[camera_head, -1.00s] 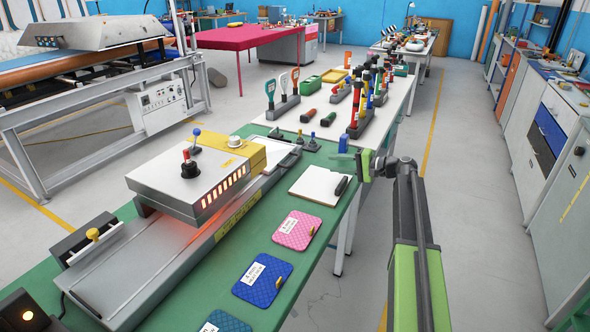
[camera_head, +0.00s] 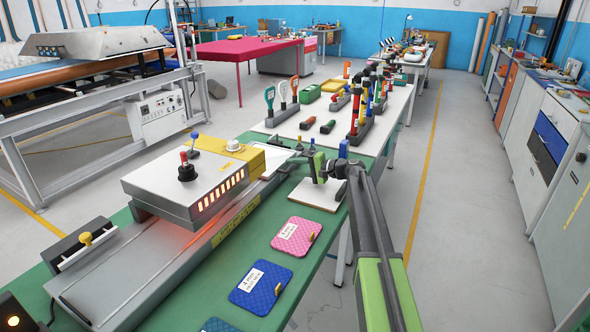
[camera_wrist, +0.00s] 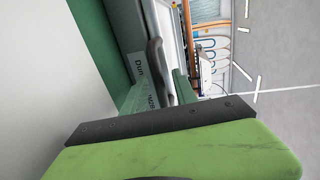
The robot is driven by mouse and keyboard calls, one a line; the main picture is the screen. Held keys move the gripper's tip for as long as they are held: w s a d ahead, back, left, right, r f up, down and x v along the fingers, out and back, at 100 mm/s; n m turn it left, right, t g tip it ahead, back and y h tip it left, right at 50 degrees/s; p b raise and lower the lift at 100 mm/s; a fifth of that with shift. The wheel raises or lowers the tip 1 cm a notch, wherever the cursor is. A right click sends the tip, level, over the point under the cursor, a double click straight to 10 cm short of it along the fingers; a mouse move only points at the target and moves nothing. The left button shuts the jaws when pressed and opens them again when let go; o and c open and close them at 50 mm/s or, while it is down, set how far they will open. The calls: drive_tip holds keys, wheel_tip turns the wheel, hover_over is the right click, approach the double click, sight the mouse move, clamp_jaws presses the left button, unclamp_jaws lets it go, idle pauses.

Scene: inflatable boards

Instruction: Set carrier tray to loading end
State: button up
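The carrier tray appears to be the pale flat piece (camera_head: 272,163) at the far end of the machine's grey track (camera_head: 125,275). My gripper (camera_head: 299,157) is low over the green bench beside that end, partly hiding it. In the wrist view, my gripper (camera_wrist: 161,86) has its two greenish fingers apart. A dark curved handle-like bar (camera_wrist: 155,58) shows between or just beyond them. I cannot tell whether the fingers touch it. A partly hidden label lies beside the bar.
The heated press head (camera_head: 185,190) with glowing slots straddles the track. A yellow-knobbed block (camera_head: 85,239) stands near the track's near end. Pink (camera_head: 296,236) and blue (camera_head: 261,287) pads lie on the bench, with tool racks behind.

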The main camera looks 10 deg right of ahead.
clamp_jaws()
idle(1.4)
